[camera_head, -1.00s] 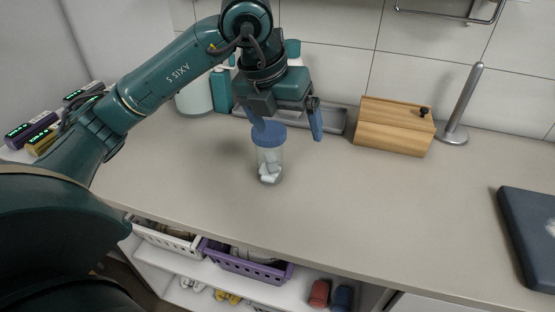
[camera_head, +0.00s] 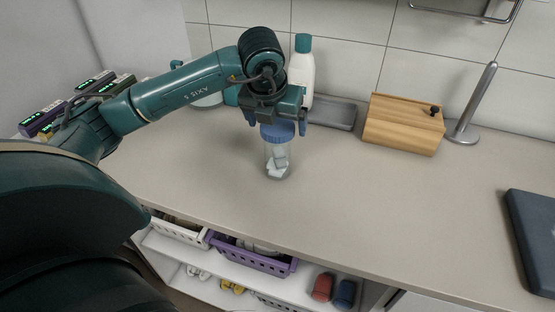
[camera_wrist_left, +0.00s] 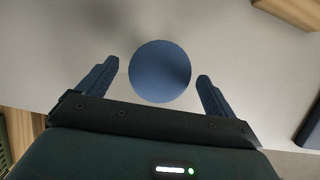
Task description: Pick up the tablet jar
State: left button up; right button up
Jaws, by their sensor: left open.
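The tablet jar (camera_head: 278,158) stands upright on the counter, clear-walled with a blue lid and white tablets inside. Its round blue lid (camera_wrist_left: 160,71) also shows in the left wrist view, seen from above. My left gripper (camera_head: 277,121) is open above the jar and points down. In the left wrist view its two blue fingers (camera_wrist_left: 157,84) lie on either side of the lid, with a gap on each side. The jar stands free of the fingers. My right gripper is in neither view.
Behind the arm stand a white bottle with a teal cap (camera_head: 302,70) and a grey tray (camera_head: 333,114). A wooden box (camera_head: 403,124) and a metal holder (camera_head: 474,105) stand to the right. Baskets (camera_head: 250,257) sit on the shelf below. The counter right of the jar is clear.

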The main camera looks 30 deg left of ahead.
pick_arm(q)
jog(key=shift+x, duration=1.15)
jog(key=shift+r, duration=0.1)
jog(key=c, duration=1.5)
